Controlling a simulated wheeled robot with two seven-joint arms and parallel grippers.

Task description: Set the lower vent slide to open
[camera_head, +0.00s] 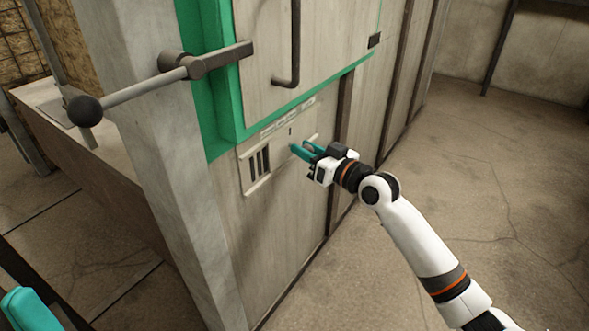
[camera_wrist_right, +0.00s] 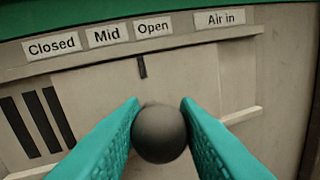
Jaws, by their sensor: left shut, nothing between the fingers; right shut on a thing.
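The lower vent slide (camera_wrist_right: 95,95) is a pale plate in a rail on the furnace front, below a green frame. It also shows in the head view (camera_head: 287,148). Its dark round knob (camera_wrist_right: 160,133) is between the teal fingers of my right gripper (camera_wrist_right: 160,125), which is shut on it. A short dark mark on the plate stands below the gap between the "Mid" (camera_wrist_right: 107,37) and "Open" (camera_wrist_right: 153,28) labels, nearer "Open". Dark vent slots (camera_wrist_right: 35,122) show left of the knob. My left gripper (camera_head: 30,308) shows only in part at the lower left corner, shut and empty.
A lever with a black ball (camera_head: 85,110) juts out at upper left. A door handle (camera_head: 292,50) is above the vent. Floor at right is clear.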

